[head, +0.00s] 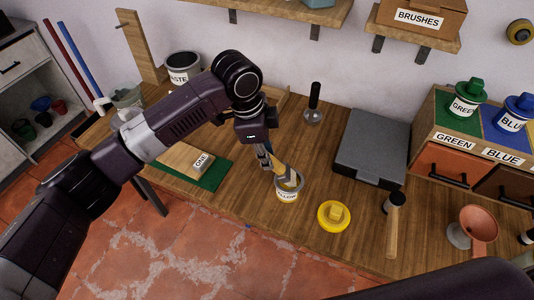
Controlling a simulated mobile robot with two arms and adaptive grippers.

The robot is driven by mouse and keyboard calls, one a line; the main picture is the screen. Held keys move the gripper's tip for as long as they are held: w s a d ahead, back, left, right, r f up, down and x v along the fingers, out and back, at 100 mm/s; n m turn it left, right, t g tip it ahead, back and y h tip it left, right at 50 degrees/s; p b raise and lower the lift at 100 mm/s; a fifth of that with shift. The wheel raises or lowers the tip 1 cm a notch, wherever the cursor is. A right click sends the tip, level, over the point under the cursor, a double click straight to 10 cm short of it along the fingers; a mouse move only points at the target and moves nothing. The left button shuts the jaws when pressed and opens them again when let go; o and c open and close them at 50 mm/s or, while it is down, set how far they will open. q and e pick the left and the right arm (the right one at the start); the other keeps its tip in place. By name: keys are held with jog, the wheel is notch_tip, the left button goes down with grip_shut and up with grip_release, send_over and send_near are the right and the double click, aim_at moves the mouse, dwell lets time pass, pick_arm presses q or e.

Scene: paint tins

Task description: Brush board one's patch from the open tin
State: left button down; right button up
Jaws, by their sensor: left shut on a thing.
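My left gripper (268,161) is shut on a brush (281,169) with a pale wooden handle. How deep the bristles are cannot be told. Board one (184,158), a wooden board with a ONE label, lies on a green mat (213,178) left of the tin. The yellow lid (333,216) lies on the bench right of the tin. My right gripper is out of view.
A grey case (371,146) lies right of the tin, with a mallet (394,222) in front of it. A dark-handled tool (313,104) stands behind. A waste bin (183,68) is at the back left.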

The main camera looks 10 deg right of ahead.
pick_arm(q)
jog(key=shift+f, duration=0.45)
dwell(0.3)
jog(key=shift+f+p, duration=0.1)
jog(key=shift+p, duration=0.25)
dwell(1.9)
jog(key=p+v, duration=0.2)
jog(key=d+p+v, duration=0.1)
jog(key=p+v, duration=0.1)
jog(key=p, duration=0.1)
jog(key=p+v, duration=0.2)
jog(key=v, duration=0.1)
jog(key=shift+w+d+p, duration=0.15)
jog(key=shift+d+p, duration=0.15)
jog(key=shift+d, duration=0.05)
dwell(0.3)
jog(key=shift+a, duration=0.1)
dwell(0.4)
